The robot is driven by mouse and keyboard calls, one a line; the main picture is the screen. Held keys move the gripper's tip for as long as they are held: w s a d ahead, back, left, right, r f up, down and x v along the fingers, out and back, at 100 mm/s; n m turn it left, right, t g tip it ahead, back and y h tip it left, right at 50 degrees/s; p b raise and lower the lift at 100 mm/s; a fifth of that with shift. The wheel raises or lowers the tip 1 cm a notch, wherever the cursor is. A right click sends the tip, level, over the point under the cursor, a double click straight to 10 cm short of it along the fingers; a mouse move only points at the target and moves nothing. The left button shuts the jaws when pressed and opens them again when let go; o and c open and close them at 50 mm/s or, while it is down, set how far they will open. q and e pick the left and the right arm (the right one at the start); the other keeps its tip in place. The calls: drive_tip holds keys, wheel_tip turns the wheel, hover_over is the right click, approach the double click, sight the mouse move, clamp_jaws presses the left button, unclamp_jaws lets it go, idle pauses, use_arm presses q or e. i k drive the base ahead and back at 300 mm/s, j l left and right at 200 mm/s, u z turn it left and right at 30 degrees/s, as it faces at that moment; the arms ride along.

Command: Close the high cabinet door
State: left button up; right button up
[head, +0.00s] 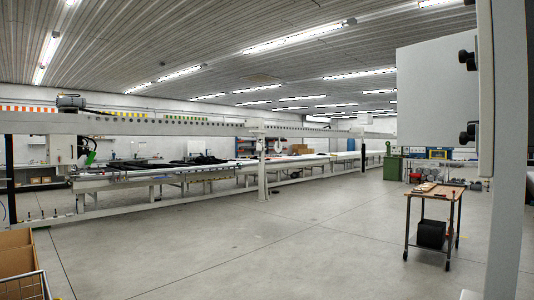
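A flat pale grey panel (430,90) hangs high at the right of the head view. It looks like the cabinet door, swung out from its frame. Two dark hinge-like fittings (467,60) are on its right side, next to a tall pale upright (508,150) that looks like the cabinet's edge. The cabinet's inside and most of its body are out of view. No handle shows on the visible face. Neither of my grippers is in view.
A small wooden-topped cart (436,192) with a black bin (431,233) stands below the panel. A long gantry table (190,172) runs along the left and back. A cardboard box (16,252) and wire rack (22,287) are at lower left. The middle floor (260,240) is clear.

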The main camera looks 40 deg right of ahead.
sight(437, 96)
drive_tip(key=i+z, duration=0.15)
drive_tip(key=i, duration=0.35)
drive_tip(key=i+j+z, duration=0.1)
drive_tip(key=i, duration=0.4)
drive_tip(key=i+j+z, duration=0.15)
drive_tip(key=i, duration=0.3)
drive_tip(key=i+l+z, duration=0.1)
drive_tip(key=z, duration=0.3)
drive_tip(key=i+z, duration=0.6)
drive_tip(key=z, duration=0.25)
drive_tip(key=i+j+z, duration=0.1)
drive_tip(key=z, duration=0.3)
drive_tip(key=i+j+z, duration=0.25)
drive_tip(key=z, duration=0.15)
drive_tip(key=i+z, duration=0.3)
drive_tip(key=z, duration=0.15)
drive_tip(key=i+j+z, duration=0.1)
drive_tip(key=i+z, duration=0.15)
drive_tip(key=z, duration=0.2)
drive_tip(key=i+j+z, duration=0.25)
drive_tip(key=z, duration=0.2)
drive_tip(key=i+j+z, duration=0.2)
drive_tip(key=z, duration=0.25)
drive_tip(key=i+j+z, duration=0.15)
drive_tip(key=j+z, duration=0.3)
drive_tip(key=i+j+z, duration=0.2)
drive_tip(key=j+z, duration=0.25)
drive_tip(key=i+j+z, duration=0.1)
drive_tip(key=j+z, duration=1.25)
drive_tip(key=k+j, duration=0.05)
